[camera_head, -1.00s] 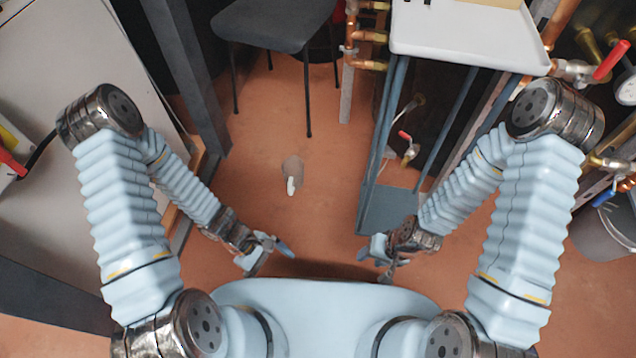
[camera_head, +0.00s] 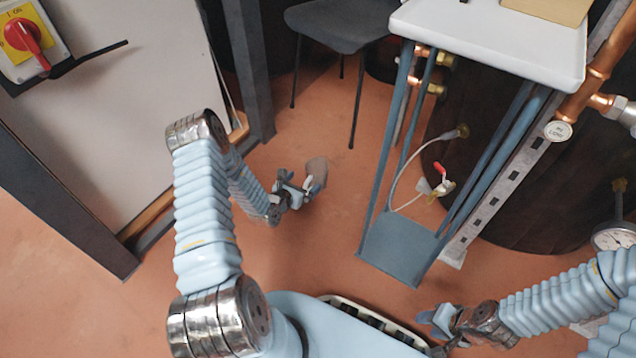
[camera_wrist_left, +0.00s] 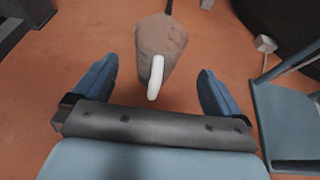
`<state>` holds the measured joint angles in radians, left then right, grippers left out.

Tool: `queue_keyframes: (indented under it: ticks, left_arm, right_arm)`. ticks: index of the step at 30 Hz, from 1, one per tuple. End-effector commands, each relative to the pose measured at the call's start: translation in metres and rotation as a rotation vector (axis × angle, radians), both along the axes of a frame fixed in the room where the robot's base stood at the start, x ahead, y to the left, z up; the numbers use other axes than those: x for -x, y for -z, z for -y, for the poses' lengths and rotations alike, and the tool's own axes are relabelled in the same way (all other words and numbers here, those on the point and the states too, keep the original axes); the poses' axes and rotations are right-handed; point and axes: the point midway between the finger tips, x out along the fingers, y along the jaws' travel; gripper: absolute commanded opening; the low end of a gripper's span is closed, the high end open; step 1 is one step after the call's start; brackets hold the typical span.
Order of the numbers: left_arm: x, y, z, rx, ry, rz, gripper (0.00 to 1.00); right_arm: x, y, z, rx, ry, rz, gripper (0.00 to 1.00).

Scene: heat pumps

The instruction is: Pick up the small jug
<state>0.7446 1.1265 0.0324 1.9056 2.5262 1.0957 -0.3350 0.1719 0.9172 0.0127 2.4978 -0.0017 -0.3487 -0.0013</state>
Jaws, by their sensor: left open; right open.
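The small jug (camera_head: 318,168) is brownish grey and stands on the orange floor. My left gripper (camera_head: 299,184) is open in front of it and partly covers it in the head view. In the left wrist view the jug (camera_wrist_left: 165,38) lies ahead between the two blue fingers, with its white handle (camera_wrist_left: 156,78) towards the gripper. The fingers do not appear to touch it. My right gripper (camera_head: 440,325) is open and empty at the lower right, well away from the jug.
A blue-legged stand with a white top (camera_head: 480,40) and a low blue shelf (camera_head: 400,245) is to the right. A dark chair (camera_head: 345,25) stands behind the jug. A grey panel (camera_head: 110,110) and dark post are at left. Floor around the jug is clear.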

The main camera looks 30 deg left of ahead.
Motion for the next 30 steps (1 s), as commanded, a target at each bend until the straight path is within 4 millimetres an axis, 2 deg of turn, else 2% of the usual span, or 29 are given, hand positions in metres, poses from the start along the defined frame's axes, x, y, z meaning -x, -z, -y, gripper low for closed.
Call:
queue_keyframes:
  ticks: [3, 8, 16, 25, 30]
  left_arm:
    - [-0.016, 0.009, 0.000, -0.001, 0.001, 0.000, 1.00]
    - [-0.028, 0.012, 0.001, -0.001, 0.003, 0.000, 1.00]
    - [-0.067, 0.025, 0.001, 0.000, 0.003, 0.000, 1.00]
    - [-0.073, 0.025, 0.001, 0.000, 0.003, -0.001, 1.00]
    - [-0.072, 0.025, 0.000, 0.000, 0.003, -0.001, 0.74]
  right_arm:
    - [0.000, 0.006, 0.000, 0.000, 0.001, 0.001, 0.45]
    - [0.000, 0.010, 0.000, 0.001, 0.002, 0.001, 0.45]
    - [-0.001, 0.025, 0.001, 0.002, 0.004, 0.005, 0.45]
    - [-0.001, 0.025, 0.001, 0.002, 0.004, 0.006, 0.45]
    - [-0.001, 0.025, 0.001, 0.002, 0.004, 0.006, 0.45]
